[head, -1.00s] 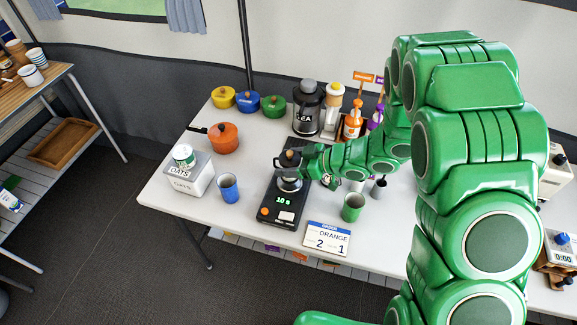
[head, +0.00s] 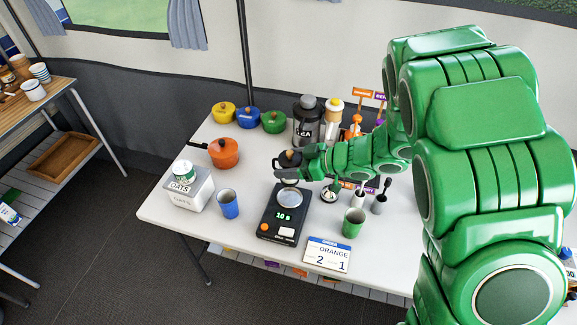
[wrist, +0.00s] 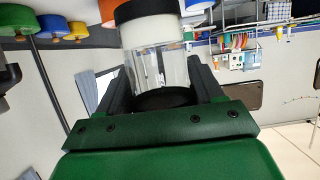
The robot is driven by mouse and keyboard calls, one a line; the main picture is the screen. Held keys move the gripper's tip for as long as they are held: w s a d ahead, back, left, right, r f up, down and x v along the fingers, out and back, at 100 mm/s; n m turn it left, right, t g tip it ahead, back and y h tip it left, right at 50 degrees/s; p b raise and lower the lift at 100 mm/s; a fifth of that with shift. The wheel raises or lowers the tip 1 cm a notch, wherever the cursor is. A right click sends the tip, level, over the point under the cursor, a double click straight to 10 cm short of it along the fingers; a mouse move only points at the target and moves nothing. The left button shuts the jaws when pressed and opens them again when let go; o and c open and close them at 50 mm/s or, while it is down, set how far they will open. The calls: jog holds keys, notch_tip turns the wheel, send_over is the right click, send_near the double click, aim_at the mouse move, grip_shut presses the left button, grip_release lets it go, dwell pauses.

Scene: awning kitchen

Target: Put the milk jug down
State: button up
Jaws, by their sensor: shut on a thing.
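My gripper (head: 297,160) is shut on the milk jug (wrist: 157,55). In the wrist view the jug is a clear glass vessel with white at one end and black parts at both ends; it sits between the two dark fingers. In the head view the jug (head: 289,157) shows a dark top with a brown knob, and the gripper partly hides it. It is held above the far end of a black scale (head: 276,230). The scale's round silver plate (head: 289,198) is visible and bare.
A blue cup (head: 228,204), an oats box (head: 186,190) and an orange pot (head: 223,153) stand left of the scale.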

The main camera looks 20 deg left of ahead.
jog(key=shift+w+a+r, duration=0.15)
jog(key=shift+a+r, duration=0.1)
jog(key=shift+r, duration=0.15)
jog(key=w+a+r+m+t+h, duration=0.1)
jog(key=w+a+r+m+t, duration=0.2)
jog(key=w+a+r, duration=0.3)
jog(key=w+a+r+m+t, duration=0.3)
jog(key=w+a+r, duration=0.4)
jog(key=r, duration=0.6)
jog(key=shift+w+a+t+h, duration=0.3)
jog(key=shift+w+t+h, duration=0.1)
jog(key=shift+t, duration=0.2)
jog(key=shift+w+r+m, duration=0.25)
jog(key=shift+r+m, duration=0.15)
jog(key=shift+r, duration=0.1)
jog(key=w+d+r+m+t+h, duration=0.2)
jog(key=w+m+t+h, duration=0.3)
jog(key=m+h, duration=0.1)
jog(key=shift+r+m+h, duration=0.15)
jog(key=shift+m+h, duration=0.25)
jog(key=shift+m, duration=0.1)
jog(key=shift+d+t, duration=0.2)
jog(key=shift+t, duration=0.1)
